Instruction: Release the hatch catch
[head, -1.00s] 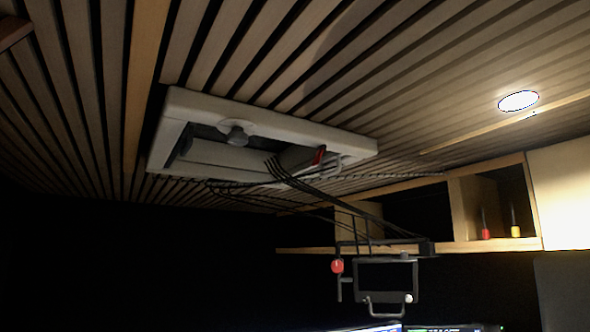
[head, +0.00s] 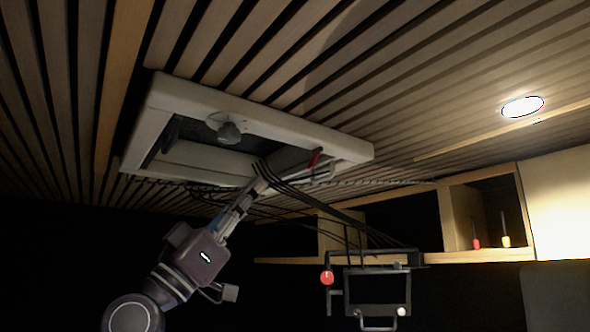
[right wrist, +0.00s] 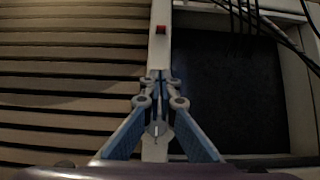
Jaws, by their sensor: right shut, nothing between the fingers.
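The roof hatch has a thick pale frame (head: 285,124) set in the slatted ceiling, with a dark opening. A grey round knob (head: 229,132) hangs from its near side. A small red piece (head: 314,159), perhaps the catch, sits at the right part of the hatch. In the right wrist view a small red piece (right wrist: 160,29) lies on a pale bar, just ahead of the fingers. My right gripper (head: 258,186) reaches up from below to the hatch's lower edge, shut and empty, its tips partly behind black cables. It also shows in the right wrist view (right wrist: 157,76). My left gripper is out of view.
Black cables (head: 335,207) run from the hatch down to a hanging monitor (head: 377,291) with a red ball-like part (head: 327,278). A wooden shelf (head: 455,256) holds red and yellow handled tools at right. A round ceiling light (head: 522,107) shines.

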